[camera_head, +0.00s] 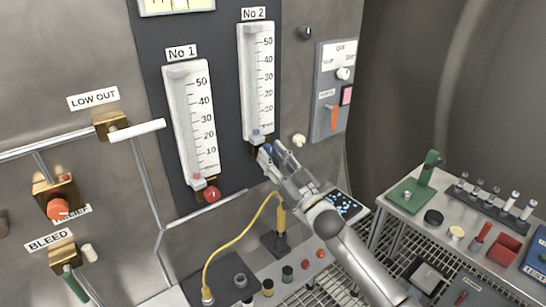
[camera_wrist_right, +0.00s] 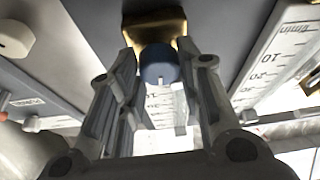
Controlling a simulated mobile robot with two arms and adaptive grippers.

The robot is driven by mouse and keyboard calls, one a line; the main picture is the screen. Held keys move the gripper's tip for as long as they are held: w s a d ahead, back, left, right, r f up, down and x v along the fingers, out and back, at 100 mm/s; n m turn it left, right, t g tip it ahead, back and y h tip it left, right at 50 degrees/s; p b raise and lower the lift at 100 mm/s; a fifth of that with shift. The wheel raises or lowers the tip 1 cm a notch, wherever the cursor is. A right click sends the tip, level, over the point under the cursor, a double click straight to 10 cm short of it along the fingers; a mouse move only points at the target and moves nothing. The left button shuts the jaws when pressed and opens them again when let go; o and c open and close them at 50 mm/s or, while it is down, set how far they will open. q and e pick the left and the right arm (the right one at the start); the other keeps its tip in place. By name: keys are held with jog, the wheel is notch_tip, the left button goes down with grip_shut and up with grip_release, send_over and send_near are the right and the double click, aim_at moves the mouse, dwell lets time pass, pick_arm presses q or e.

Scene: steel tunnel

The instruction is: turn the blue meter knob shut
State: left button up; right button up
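The blue meter knob (camera_wrist_right: 158,66) shows in the right wrist view, in front of a brass fitting (camera_wrist_right: 152,28). My right gripper (camera_wrist_right: 167,62) has one finger on each side of the knob, with a visible gap on the right side. It looks open around the knob and not closed on it. In the head view my right gripper (camera_head: 277,149) is at the foot of the No 2 meter (camera_head: 258,85), and the blue knob (camera_head: 266,151) is partly hidden by its fingers. My left gripper is not in view.
The No 1 meter (camera_head: 191,120) with a red knob (camera_head: 211,194) stands to the left. A cream knob (camera_head: 299,140) and a switch panel (camera_head: 333,90) are close on the right. A bench with tools (camera_head: 470,225) stands at right.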

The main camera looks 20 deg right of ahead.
jog(key=shift+c, duration=1.1)
jog(key=shift+n+y+b, duration=0.35)
jog(key=shift+n+y, duration=0.15)
jog(key=shift+n, duration=0.6)
jog(key=o, duration=1)
jog(key=shift+d, duration=0.1)
jog(key=v, duration=1.2)
jog(key=shift+r, duration=0.2)
